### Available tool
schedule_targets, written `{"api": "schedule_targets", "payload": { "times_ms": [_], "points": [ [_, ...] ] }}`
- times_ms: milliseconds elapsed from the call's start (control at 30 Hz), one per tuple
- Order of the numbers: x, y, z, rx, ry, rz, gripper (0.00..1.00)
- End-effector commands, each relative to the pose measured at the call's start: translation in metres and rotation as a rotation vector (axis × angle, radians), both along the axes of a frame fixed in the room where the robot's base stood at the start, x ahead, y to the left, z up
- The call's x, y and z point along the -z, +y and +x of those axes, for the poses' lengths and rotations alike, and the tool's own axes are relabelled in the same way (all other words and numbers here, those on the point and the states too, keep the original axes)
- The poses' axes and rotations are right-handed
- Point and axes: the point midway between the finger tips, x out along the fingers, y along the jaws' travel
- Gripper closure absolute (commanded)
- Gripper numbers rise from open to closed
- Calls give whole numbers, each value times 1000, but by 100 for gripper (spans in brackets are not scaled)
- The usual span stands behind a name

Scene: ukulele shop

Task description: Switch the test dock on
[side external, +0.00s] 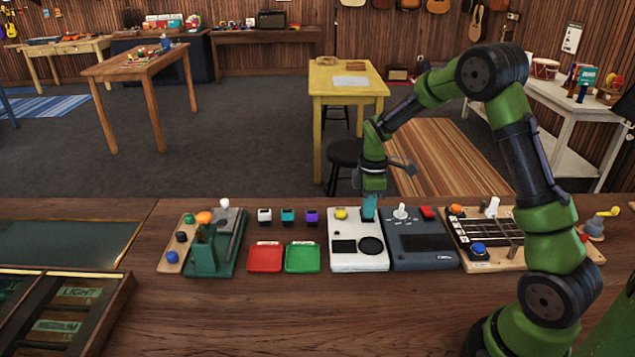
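No readable label marks which device is the test dock. A white box (343,260) on the bench has a yellow button (341,214), a small dark screen (344,246) and a round dark disc (371,246). My gripper (369,207) points down at the back right of this white box. Its teal tip end is at or just above the box top; I cannot tell if it touches. The fingers look close together, and anything between or behind them is hidden. Right beside it is a dark grey box (423,251) with a white lever (401,211) and a red button (427,212).
A wooden stringed board (484,266) with a white lever and orange and blue buttons lies to the right. Red (265,258) and green (302,258) trays, several small blocks and a green fixture (232,262) are to the left. The bench front is mostly clear.

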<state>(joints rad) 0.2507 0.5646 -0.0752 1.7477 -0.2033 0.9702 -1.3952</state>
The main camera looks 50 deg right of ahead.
Motion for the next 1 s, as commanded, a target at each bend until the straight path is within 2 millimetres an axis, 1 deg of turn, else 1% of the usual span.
{"api": "schedule_targets", "payload": {
  "times_ms": [233, 367, 1000],
  "points": [
    [4, 0, 0, 1, 1, 1, 100],
    [1, 0, 0, 1, -1, 0, 100],
    [-50, 0, 1, 0, -2, -1, 100]
  ]
}}
